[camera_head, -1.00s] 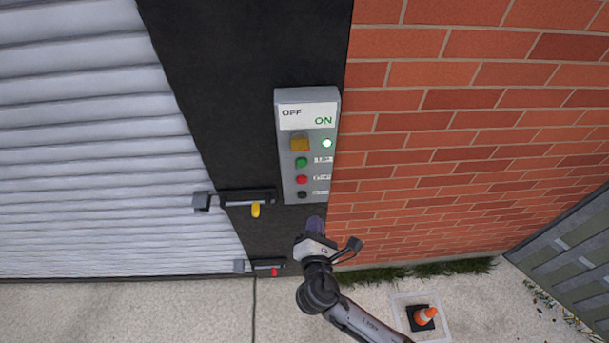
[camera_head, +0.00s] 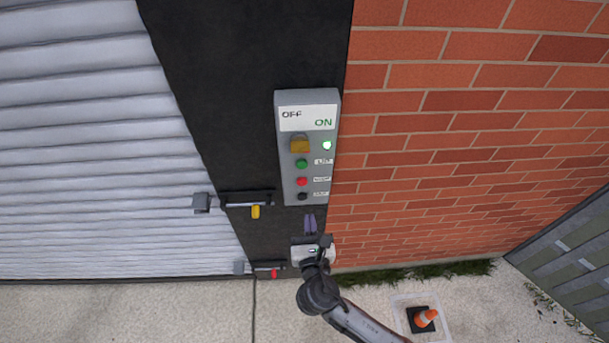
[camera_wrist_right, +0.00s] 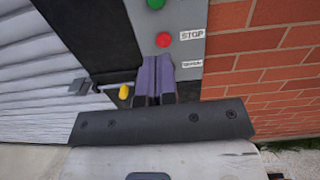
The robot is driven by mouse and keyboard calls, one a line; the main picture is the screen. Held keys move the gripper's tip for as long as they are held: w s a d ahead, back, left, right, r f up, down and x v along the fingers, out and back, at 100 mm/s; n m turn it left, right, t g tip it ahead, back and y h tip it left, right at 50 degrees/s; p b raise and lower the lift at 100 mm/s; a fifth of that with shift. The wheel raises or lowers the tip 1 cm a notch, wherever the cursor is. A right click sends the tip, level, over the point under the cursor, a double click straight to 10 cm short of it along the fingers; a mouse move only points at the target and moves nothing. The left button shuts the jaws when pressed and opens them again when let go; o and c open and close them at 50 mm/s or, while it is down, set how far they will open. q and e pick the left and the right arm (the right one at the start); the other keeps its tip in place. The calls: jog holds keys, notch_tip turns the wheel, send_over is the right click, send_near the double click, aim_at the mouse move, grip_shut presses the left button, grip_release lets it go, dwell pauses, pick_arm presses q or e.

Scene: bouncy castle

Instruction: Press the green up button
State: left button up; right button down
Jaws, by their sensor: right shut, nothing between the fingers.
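The grey control box (camera_head: 318,193) is fixed to the black panel beside the brick wall. The green up button (camera_head: 302,163) is on it, above a red button (camera_head: 302,181) and a black button (camera_head: 303,196). My right gripper (camera_head: 309,217) is shut and empty, just below the box in the head view, apart from the green button. In the right wrist view its purple fingers (camera_wrist_right: 154,80) are together below the red button (camera_wrist_right: 164,40). The green button (camera_wrist_right: 155,4) is at that view's top edge, partly cut off. My left gripper is not in view.
A yellow-orange switch (camera_head: 300,144) and a lit green lamp (camera_head: 327,145) sit above the buttons. Two latches, one with a yellow handle (camera_head: 256,211) and one with a red handle (camera_head: 274,272), stick out beside the shutter (camera_head: 90,150). A traffic cone (camera_head: 426,317) stands on the ground.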

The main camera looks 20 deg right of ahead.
aim_at(304, 168)
jog(key=shift+w, duration=0.1)
jog(key=p+x, duration=0.2)
jog(key=x, duration=1)
jog(key=shift+w+d+r, duration=0.1)
jog(key=shift+w+r, duration=0.05)
jog(key=shift+w, duration=0.05)
jog(key=shift+w+d, duration=0.2)
jog(key=shift+w, duration=0.45)
